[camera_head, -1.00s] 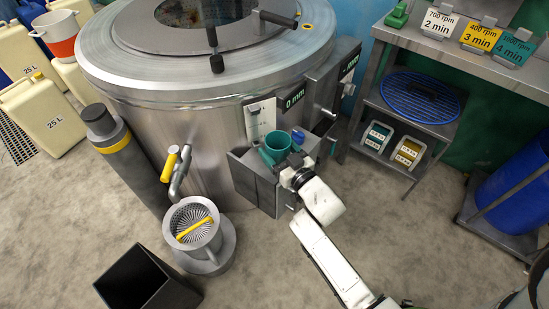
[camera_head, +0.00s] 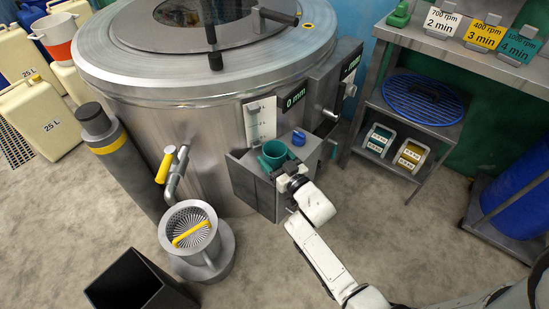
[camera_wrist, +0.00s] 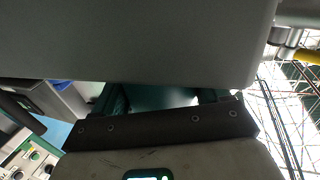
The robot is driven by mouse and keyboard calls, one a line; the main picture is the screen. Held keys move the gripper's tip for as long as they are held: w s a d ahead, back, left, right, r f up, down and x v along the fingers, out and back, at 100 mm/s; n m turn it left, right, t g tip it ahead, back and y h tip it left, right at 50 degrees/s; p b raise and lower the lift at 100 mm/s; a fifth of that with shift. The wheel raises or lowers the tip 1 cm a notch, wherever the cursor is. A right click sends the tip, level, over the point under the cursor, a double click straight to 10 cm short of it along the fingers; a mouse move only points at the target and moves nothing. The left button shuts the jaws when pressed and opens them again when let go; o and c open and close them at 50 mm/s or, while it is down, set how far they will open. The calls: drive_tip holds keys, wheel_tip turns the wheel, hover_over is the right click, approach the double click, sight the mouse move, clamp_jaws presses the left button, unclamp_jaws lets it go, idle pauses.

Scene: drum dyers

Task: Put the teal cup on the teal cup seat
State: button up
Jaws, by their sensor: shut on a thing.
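The teal cup (camera_head: 271,159) is at the top of the grey box on the drum's front in the head view, its open mouth facing up. My gripper (camera_head: 286,171) is shut on its near right side. Dark teal surfaces of the cup (camera_wrist: 116,98) show in the narrow gap of the wrist view, mostly covered by grey and black parts. I cannot make out the teal cup seat. I cannot tell whether the cup's bottom touches anything, as the box and my gripper hide it.
A blue cup-like thing (camera_head: 298,138) stands on the box just right of the teal cup. A strainer pot (camera_head: 193,240) and black bin (camera_head: 140,286) stand at lower left. Floor at lower right is clear.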

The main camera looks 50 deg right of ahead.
drive_tip(key=shift+f, duration=0.2)
drive_tip(key=o, duration=1)
drive_tip(key=shift+o, duration=0.2)
drive_tip(key=shift+r, duration=0.1)
drive_tip(key=shift+r, duration=0.15)
drive_tip(key=s+a+n+g+y, duration=0.1)
drive_tip(key=s+a+g, duration=0.4)
drive_tip(key=s, duration=0.3)
drive_tip(key=s+a+n+g+y+p, duration=0.1)
drive_tip(key=s+a+g+y, duration=0.1)
drive_tip(key=s+a+g, duration=0.3)
drive_tip(key=s+a+g+y+p, duration=0.1)
drive_tip(key=s+a+g, duration=0.4)
drive_tip(key=s, duration=0.8)
drive_tip(key=shift+s+r+n+g+y, duration=0.3)
drive_tip(key=shift+n+g+y, duration=0.1)
drive_tip(key=shift+g, duration=0.3)
